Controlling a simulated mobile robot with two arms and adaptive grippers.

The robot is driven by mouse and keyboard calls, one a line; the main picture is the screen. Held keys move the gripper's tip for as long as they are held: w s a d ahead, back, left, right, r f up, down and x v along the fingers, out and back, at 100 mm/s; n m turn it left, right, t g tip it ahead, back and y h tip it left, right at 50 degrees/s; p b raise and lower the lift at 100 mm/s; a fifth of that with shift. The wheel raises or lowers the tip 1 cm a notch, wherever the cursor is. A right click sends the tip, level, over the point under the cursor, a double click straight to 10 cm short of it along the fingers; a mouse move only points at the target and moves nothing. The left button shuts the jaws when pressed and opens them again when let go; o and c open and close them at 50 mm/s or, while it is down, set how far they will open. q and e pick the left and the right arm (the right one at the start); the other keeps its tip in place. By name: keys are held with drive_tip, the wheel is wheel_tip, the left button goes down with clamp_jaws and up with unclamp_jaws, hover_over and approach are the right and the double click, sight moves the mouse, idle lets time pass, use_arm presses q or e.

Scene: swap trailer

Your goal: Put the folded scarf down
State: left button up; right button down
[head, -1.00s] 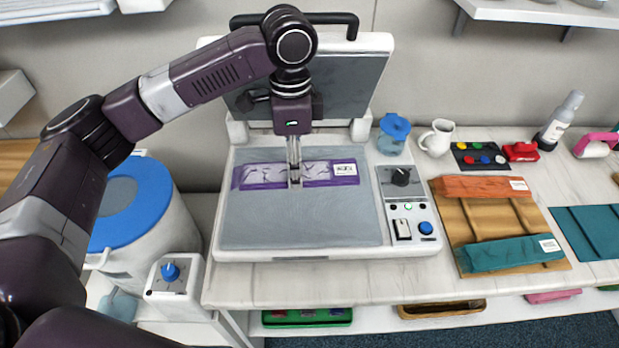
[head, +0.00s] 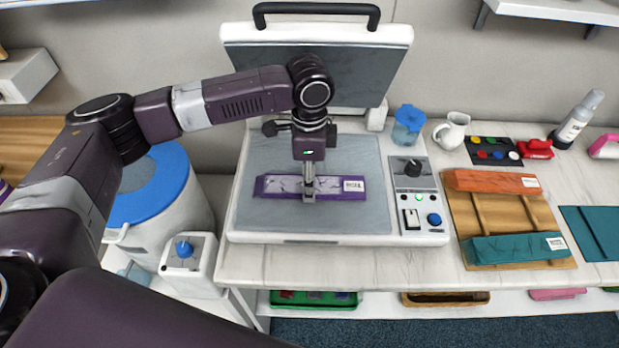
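The folded scarf (head: 335,187) is a flat purple strip with a pale marbled top and a white label at its right end. It lies level over the grey lower plate (head: 345,219) of an open press. My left gripper (head: 308,192) points down at the scarf's middle, its narrow fingers shut on it. I cannot tell whether the scarf's underside touches the plate. The fingers hide a small part of the scarf. My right gripper is not in view.
The press's raised lid (head: 345,75) stands behind my arm. A control panel (head: 413,180) is at the plate's right. A wooden rack (head: 490,212) holds an orange folded piece (head: 485,181) and a teal one (head: 505,248). A blue-rimmed bin (head: 180,210) stands left.

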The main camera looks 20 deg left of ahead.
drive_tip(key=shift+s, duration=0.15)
use_arm(q)
drive_tip(key=o, duration=0.7)
drive_tip(key=shift+f, duration=0.15)
drive_tip(key=o, duration=0.5)
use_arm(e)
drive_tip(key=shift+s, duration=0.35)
use_arm(q)
wheel_tip(320, 180, up, 12)
drive_tip(key=b, duration=0.2)
drive_tip(key=shift+r, duration=0.2)
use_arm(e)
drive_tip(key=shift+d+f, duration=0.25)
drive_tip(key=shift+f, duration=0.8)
use_arm(q)
drive_tip(key=shift+f, duration=0.1)
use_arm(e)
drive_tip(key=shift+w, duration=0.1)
